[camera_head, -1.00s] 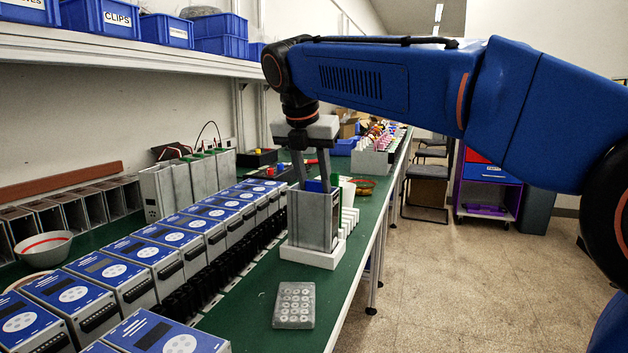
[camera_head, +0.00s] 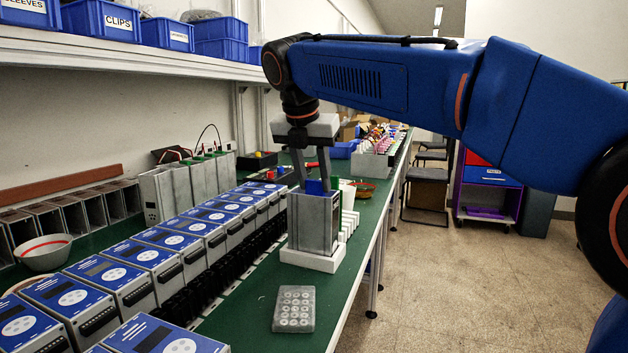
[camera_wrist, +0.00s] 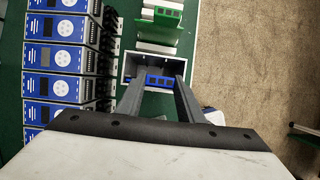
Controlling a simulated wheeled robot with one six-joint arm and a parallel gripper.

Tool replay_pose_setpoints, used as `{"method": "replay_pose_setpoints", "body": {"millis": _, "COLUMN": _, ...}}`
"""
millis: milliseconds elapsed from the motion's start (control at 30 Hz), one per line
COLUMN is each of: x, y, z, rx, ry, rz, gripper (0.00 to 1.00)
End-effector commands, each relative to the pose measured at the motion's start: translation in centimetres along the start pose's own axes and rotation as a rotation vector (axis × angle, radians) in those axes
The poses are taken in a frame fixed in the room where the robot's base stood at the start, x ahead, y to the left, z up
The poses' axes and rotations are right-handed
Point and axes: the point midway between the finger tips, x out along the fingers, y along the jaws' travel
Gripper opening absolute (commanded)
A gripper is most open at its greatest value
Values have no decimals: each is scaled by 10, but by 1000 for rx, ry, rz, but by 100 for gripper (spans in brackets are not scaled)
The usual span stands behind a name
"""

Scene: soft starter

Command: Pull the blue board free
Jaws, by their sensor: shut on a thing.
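The blue board (camera_head: 315,187) stands upright in an open-topped grey housing (camera_head: 314,225), with only its top edge showing above the rim. In the wrist view the blue board (camera_wrist: 163,81) lies across the housing's opening (camera_wrist: 131,62). My gripper (camera_head: 312,180) points straight down over the housing, its fingers reaching to the opening. In the wrist view my gripper (camera_wrist: 160,84) has one finger at each end of the board and is shut on it. The housing sits in a white base (camera_head: 312,258) on the green bench. The board's lower part is hidden inside the housing.
A row of blue-topped units (camera_head: 135,250) runs along the left. A small tray of round parts (camera_head: 294,309) lies in front of the housing. The bench's right edge is close, with open floor beyond.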

Motion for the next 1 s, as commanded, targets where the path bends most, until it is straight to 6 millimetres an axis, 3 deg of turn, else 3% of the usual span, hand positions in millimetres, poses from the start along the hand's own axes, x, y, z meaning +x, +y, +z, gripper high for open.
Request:
{"method": "replay_pose_setpoints", "body": {"millis": 333, "x": -4, "y": 0, "z": 2, "rx": 0, "ry": 0, "rz": 0, "gripper": 12}}
{"method": "replay_pose_setpoints", "body": {"millis": 1000, "x": -34, "y": 0, "z": 14, "rx": 0, "ry": 0, "rz": 0, "gripper": 12}}
